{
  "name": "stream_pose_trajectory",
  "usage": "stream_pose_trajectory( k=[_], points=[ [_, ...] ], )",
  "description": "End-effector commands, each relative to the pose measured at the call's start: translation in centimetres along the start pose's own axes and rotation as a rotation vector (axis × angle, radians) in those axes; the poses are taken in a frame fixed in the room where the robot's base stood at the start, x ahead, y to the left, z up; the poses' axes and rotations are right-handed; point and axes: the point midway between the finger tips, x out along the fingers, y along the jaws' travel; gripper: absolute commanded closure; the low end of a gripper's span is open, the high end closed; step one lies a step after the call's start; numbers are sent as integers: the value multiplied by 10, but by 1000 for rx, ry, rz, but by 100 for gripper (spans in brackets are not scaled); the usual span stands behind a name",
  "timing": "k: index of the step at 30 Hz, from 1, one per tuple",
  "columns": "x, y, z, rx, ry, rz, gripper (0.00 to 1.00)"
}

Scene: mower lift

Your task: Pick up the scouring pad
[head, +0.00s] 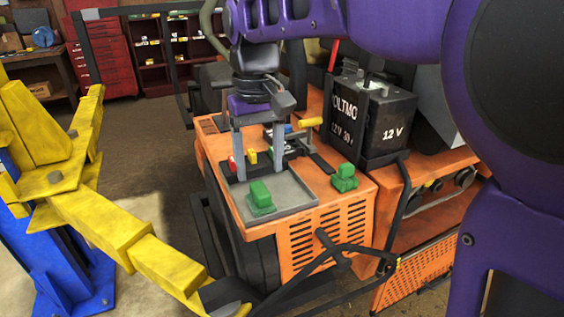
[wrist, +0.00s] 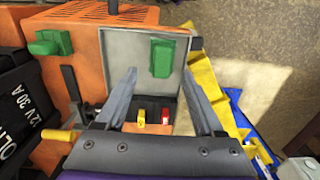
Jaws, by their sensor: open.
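Two green blocky objects are in view, and I cannot tell for sure which is the scouring pad. One green object (head: 261,198) lies in the shallow grey tray (head: 297,193) on the orange cabinet; in the wrist view it (wrist: 163,57) lies just beyond and between my fingertips. The other green object (head: 344,178) sits on the orange top, right of the tray; the wrist view shows it (wrist: 53,42) at upper left. My gripper (head: 259,172) points down over the back of the tray. Its fingers are apart with nothing held between them.
Small red (head: 233,163) and yellow (head: 252,156) pieces sit near the fingers. A black 12 V box (head: 371,117) stands behind at right. A yellow lift arm (head: 110,228) stands at left.

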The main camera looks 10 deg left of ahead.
Motion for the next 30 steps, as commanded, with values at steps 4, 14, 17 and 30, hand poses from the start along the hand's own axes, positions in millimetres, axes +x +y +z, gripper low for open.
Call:
stream_pose_trajectory(
  k=[4,14,17,30],
  points=[
    [10,0,0,-1,0,0,30],
    [53,-3,-2,-1,-1,0,30],
    [61,-4,-3,-1,0,0,30],
    [62,-3,-3,-1,1,0,62]
  ],
)
